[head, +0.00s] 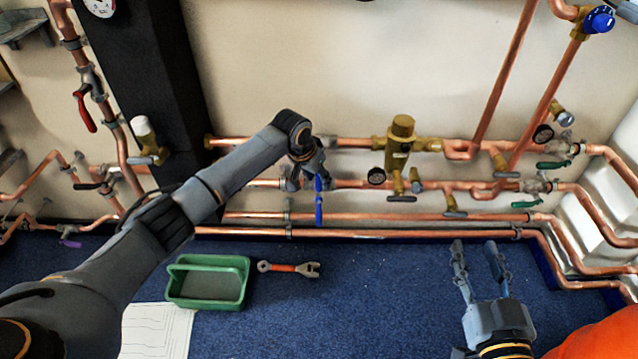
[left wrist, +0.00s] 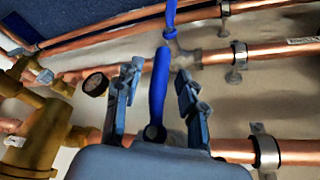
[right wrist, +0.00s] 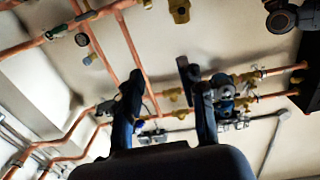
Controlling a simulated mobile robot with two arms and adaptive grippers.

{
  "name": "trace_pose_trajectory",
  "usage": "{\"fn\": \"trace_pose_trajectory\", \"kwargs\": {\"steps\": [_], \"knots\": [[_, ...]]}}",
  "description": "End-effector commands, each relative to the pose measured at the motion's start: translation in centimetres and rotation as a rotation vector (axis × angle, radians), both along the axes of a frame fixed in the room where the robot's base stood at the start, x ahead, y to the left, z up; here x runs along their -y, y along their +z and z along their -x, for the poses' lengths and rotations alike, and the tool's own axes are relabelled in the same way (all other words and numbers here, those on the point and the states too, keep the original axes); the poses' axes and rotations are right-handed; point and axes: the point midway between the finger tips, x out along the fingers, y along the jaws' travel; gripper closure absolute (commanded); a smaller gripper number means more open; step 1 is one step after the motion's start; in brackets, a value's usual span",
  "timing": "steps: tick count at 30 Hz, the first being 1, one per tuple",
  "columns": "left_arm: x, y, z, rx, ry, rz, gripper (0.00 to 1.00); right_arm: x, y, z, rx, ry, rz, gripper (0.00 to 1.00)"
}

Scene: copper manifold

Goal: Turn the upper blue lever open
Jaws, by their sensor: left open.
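My left gripper (head: 305,165) is at the upper pipe near the wall and hides the upper valve in the head view. In the left wrist view the open left gripper (left wrist: 159,72) has the upper blue lever (left wrist: 158,88) between its fingers, with gaps on both sides. That lever lies along the fingers, its pivot close to the palm. A second, lower blue lever (left wrist: 170,18) shows beyond it. In the head view a blue lever (head: 319,203) hangs down below the gripper, probably the lower one. My right gripper (head: 480,265) is open and empty above the carpet.
Copper pipes (head: 400,233) run along the wall, with a brass valve body (head: 401,140) and a gauge (head: 376,176) right of the left gripper. Green levers (head: 552,165) are further right. A green tray (head: 208,307) and a wrench (head: 290,268) lie on the blue carpet.

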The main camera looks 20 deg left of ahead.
Motion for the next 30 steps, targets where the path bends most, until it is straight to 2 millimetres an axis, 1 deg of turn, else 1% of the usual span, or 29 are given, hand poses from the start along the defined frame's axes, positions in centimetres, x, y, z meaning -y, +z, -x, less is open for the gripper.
{"fn": "trace_pose_trajectory", "kwargs": {"steps": [1, 3, 6, 9, 13, 20, 21, 23, 24, 26, 30], "knots": [[0.1, -0.6, -0.2, -0.001, 0.000, 0.000, 0.60, -0.2, 0.6, -0.1, 0.046, 0.003, -0.012, 0.60], [0.1, -1.1, -0.4, -0.001, 0.000, 0.000, 0.60, -0.3, 1.8, -0.1, 0.106, 0.007, -0.027, 0.60], [0.2, -1.6, -0.6, 0.001, 0.000, 0.000, 0.60, -0.5, 3.0, -0.1, 0.170, 0.011, -0.045, 0.60], [0.3, -1.9, -0.8, 0.001, 0.000, 0.000, 0.60, -0.6, 3.8, 0.0, 0.211, 0.013, -0.055, 0.60], [0.3, -2.0, -0.8, 0.001, -0.001, 0.000, 0.60, -0.6, 4.3, 0.1, 0.234, 0.014, -0.061, 0.60], [0.3, -2.0, -0.8, 0.001, -0.001, 0.000, 0.60, -0.6, 4.4, 0.1, 0.235, 0.014, -0.061, 0.60], [0.3, -2.0, -0.8, 0.001, 0.000, 0.000, 0.68, -0.6, 4.3, 0.1, 0.235, 0.014, -0.061, 0.60], [0.3, -2.0, -0.8, 0.001, 0.000, 0.000, 0.80, -0.6, 4.3, 0.1, 0.234, 0.014, -0.061, 0.60], [0.3, -2.0, -0.8, 0.001, 0.000, 0.000, 0.88, -0.6, 4.3, 0.1, 0.234, 0.014, -0.061, 0.60], [0.3, -2.0, -0.8, 0.000, 0.000, 0.000, 1.00, -0.6, 4.3, 0.1, 0.234, 0.014, -0.061, 0.60], [0.3, -2.0, -0.8, 0.000, 0.000, 0.000, 1.00, -0.6, 4.3, 0.1, 0.234, 0.014, -0.061, 0.60]]}}
